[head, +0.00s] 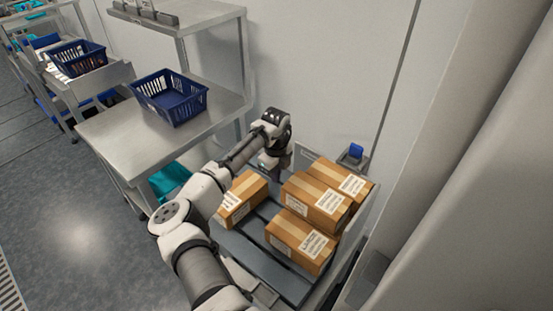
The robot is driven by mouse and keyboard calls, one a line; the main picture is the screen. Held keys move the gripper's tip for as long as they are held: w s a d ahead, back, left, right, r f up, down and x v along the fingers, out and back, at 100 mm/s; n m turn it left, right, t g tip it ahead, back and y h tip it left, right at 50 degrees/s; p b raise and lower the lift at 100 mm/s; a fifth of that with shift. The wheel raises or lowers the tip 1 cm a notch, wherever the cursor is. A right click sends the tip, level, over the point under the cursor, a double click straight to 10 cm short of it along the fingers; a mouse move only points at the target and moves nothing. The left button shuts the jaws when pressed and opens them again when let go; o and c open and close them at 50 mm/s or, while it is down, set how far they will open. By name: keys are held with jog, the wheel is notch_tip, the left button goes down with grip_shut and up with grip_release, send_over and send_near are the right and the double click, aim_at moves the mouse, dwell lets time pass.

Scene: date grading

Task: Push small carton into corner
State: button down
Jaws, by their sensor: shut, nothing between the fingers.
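Several brown cartons with white labels sit on a grey pallet (262,262) against the wall. One carton (241,198) stands apart at the left, partly hidden behind my arm. The others are grouped at the right: a front carton (300,242), a middle carton (315,199) and a back carton (340,179). I cannot tell for sure which is the small carton. My gripper (273,166) points down near the wall, behind the left carton and left of the group. It is shut and empty; its fingertips are small, and contact with a carton cannot be made out.
A steel table (110,137) with a blue basket (169,97) stands to the left. A small blue item (356,151) sits on a bracket at the wall. A large pale wall or panel (470,160) bounds the right side. Bare pallet slats show between the cartons.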

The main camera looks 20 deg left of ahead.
aim_at(293, 179)
jog(key=d, duration=0.1)
jog(key=s+d+p, duration=0.1)
jog(key=d, duration=0.1)
jog(key=shift+s+d+f+p, duration=0.2)
jog(key=shift+s+d+p, duration=0.05)
jog(key=shift+d+p, duration=0.15)
jog(key=shift+s+d+p, duration=0.2)
jog(key=shift+s+d, duration=0.05)
jog(key=shift+d, duration=0.4)
jog(key=shift+s+d+p, duration=0.15)
jog(key=shift+s+d, duration=0.1)
jog(key=shift+d, duration=0.35)
jog(key=shift+w+a, duration=0.1)
